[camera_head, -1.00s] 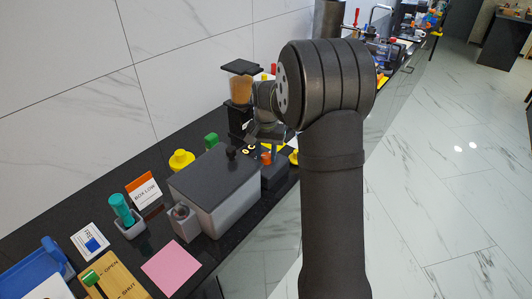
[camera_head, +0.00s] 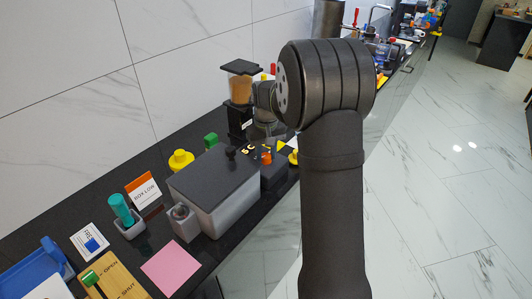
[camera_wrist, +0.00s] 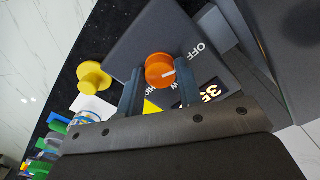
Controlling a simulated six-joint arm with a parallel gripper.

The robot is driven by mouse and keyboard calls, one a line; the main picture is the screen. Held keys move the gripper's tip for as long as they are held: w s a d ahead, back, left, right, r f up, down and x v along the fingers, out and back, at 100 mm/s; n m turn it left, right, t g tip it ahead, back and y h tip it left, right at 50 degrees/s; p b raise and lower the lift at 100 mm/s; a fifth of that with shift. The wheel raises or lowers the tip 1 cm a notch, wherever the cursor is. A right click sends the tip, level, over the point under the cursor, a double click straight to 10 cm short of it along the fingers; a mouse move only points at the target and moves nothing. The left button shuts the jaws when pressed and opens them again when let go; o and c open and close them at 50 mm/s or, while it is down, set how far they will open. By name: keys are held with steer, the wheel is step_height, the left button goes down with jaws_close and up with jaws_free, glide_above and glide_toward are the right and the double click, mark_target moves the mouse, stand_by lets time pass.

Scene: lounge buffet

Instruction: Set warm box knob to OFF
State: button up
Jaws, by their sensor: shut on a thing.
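The orange knob (camera_wrist: 160,70) sits on a dark grey panel (camera_wrist: 146,38) in the wrist view. Its white mark points to the picture's right, between the OFF lettering (camera_wrist: 197,48) and the partly hidden LOW lettering. My gripper (camera_wrist: 160,84) has a finger on each side of the knob and is shut on it. In the head view my gripper (camera_head: 265,130) is partly hidden behind my arm.
A yellow knob-like piece (camera_wrist: 93,76) stands left of the panel in the wrist view. In the head view a large grey box (camera_head: 215,185), a pink sheet (camera_head: 171,266) and a BOX LOW card (camera_head: 143,190) are on the dark counter. A dispenser (camera_head: 241,90) stands behind.

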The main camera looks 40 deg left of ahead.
mark_target(266, 156)
stand_by(0.4)
steer(key=o, duration=1)
steer(key=shift+c, duration=0.2)
step_height(266, 156, up, 18)
steer(key=shift+f, duration=0.25)
steer(key=shift+f, duration=0.1)
step_height(266, 156, down, 17)
steer(key=shift+f, duration=0.15)
stand_by(0.5)
